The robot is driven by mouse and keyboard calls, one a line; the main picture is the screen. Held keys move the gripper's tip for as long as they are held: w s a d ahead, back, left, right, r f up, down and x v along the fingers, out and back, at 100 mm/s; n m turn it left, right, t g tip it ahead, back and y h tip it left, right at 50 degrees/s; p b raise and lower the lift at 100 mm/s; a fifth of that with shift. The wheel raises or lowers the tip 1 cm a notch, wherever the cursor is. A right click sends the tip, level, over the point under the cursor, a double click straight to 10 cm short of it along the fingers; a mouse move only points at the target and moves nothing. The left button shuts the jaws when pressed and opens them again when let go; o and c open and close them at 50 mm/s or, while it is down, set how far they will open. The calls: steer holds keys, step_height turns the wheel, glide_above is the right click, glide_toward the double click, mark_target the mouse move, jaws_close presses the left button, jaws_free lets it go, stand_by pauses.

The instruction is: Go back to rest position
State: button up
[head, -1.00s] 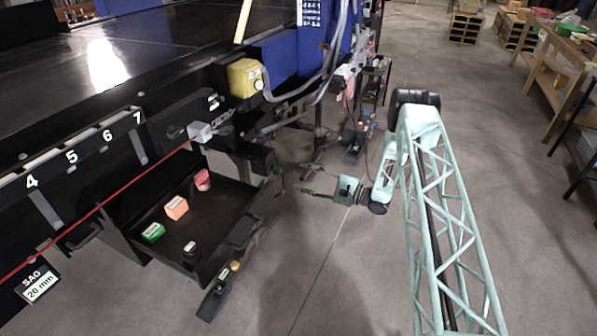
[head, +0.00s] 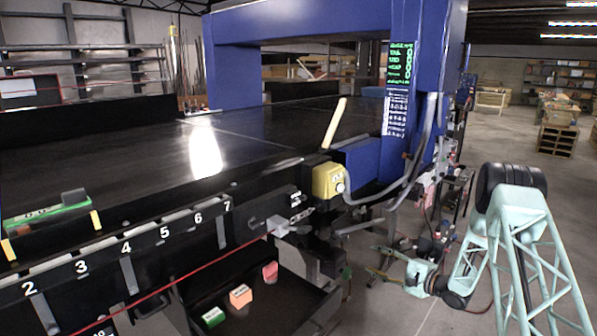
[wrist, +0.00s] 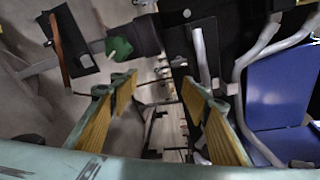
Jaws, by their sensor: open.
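My gripper (head: 378,262) shows at the lower right in the head view, at the end of my pale green lattice arm. Its fingers point left toward the side of the conveyor and are apart from it. In the wrist view my gripper (wrist: 158,92) has its two yellow-padded fingers spread wide, with nothing between them. Behind them are blurred parts of the machine and the grey floor.
A black conveyor (head: 120,160) with numbered slots fills the left. A blue gantry (head: 300,22) with a yellow box (head: 328,181) stands over it. A black tray below holds a green box (head: 213,317), an orange box (head: 240,296) and a red item (head: 270,272).

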step_height(320, 180, up, 21)
steer(key=w+d+n+h, duration=0.2)
steer(key=d+n+h, duration=0.15)
steer(key=h, duration=0.25)
steer(key=s+r+n+g+h, duration=0.25)
steer(key=s+r+h, duration=0.25)
steer(key=s+r, duration=1.25)
steer(key=s+a+r+n+g, duration=0.1)
steer(key=s+r, duration=0.2)
steer(key=s, duration=0.5)
steer(key=s+a+r+n+h, duration=0.1)
steer(key=s+a+r, duration=0.15)
steer(key=s, duration=0.55)
steer(key=s+a+r+n+g, duration=0.1)
steer(key=s+r, duration=0.2)
steer(key=s, duration=0.5)
steer(key=s+a+f+n+g, duration=0.1)
steer(key=s+a, duration=0.2)
steer(key=s, duration=0.8)
steer(key=s+a+f+n+g+y, duration=0.1)
steer(key=s+a+n, duration=0.1)
steer(key=s, duration=1)
steer(key=s+a+f+n+g, duration=0.1)
steer(key=s+a, duration=0.3)
steer(key=s, duration=0.7)
steer(key=shift+s+a+n+g+y, duration=0.2)
steer(key=shift+n+g+y, duration=0.2)
steer(key=shift+n, duration=0.3)
steer(key=shift+w, duration=0.1)
